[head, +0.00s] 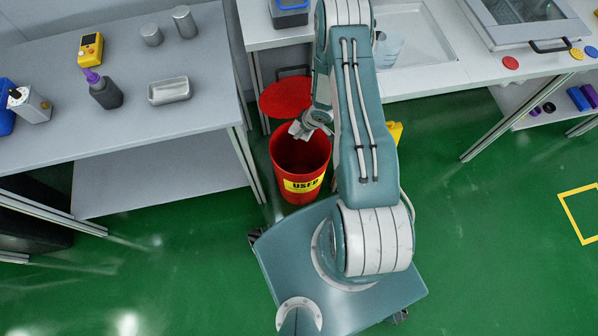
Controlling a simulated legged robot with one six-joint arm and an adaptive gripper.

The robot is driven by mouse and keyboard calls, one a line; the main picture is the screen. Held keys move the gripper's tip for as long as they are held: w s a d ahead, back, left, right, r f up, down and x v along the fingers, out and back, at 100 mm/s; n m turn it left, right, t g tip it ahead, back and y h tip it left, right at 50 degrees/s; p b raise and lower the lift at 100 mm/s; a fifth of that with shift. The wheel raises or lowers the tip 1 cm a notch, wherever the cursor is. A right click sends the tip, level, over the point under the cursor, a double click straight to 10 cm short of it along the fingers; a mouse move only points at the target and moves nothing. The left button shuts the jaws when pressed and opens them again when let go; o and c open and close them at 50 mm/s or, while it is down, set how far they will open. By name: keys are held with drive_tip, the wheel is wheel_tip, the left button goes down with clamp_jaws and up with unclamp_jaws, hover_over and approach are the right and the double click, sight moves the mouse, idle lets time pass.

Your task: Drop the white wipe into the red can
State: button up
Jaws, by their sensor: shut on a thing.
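The red can (285,157) stands on the green floor between two benches. My gripper (303,128) is over the back part of the can's mouth. It is shut on the white wipe (297,131), a small crumpled pale piece at the fingertips. The fingers are small in this view and partly covered by my own arm. The exact height of the wipe above the rim is hard to judge.
A grey bench (120,125) at the left holds a purple-topped bottle (104,91), a metal tray (169,91) and a yellow meter (90,48). A white counter (430,80) with a sink runs behind my arm. A yellow object (395,132) is beside my arm. The right floor is mostly clear.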

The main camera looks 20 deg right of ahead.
drive_tip(key=f, duration=0.1)
drive_tip(key=d+f, duration=0.1)
drive_tip(key=f, duration=0.1)
drive_tip(key=shift+f, duration=0.2)
drive_tip(key=shift+a+f, duration=0.15)
drive_tip(key=shift+a, duration=0.1)
drive_tip(key=o, duration=0.9)
drive_tip(key=shift+d, duration=0.1)
